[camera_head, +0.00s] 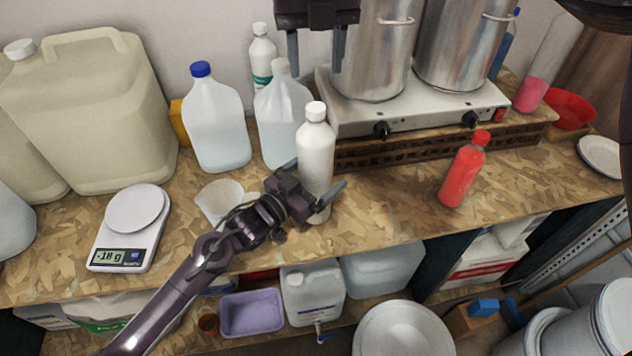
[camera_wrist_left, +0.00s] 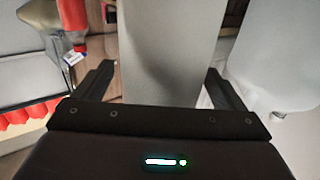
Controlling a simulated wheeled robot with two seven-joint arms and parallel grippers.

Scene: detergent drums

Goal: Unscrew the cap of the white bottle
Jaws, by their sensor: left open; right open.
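The white bottle (camera_head: 316,150) stands upright on the wooden counter, with its white cap (camera_head: 316,111) on top. My left gripper (camera_head: 317,176) is open around the bottle's lower body, one finger on each side. In the left wrist view the pale bottle body (camera_wrist_left: 168,50) fills the space between the open fingers (camera_wrist_left: 160,74); whether they touch it is unclear. My right gripper (camera_head: 314,68) is open and empty, pointing down, and appears above the cap in the head view. The left gripper hides part of the lower bottle.
A clear jug (camera_head: 282,120) stands close left of the bottle, and a blue-capped jug (camera_head: 217,125) further left. A white cup (camera_head: 221,200) sits beside my left arm. The hot plate (camera_head: 425,112) with steel pots is behind. A red bottle (camera_head: 463,172) stands right, with free counter between.

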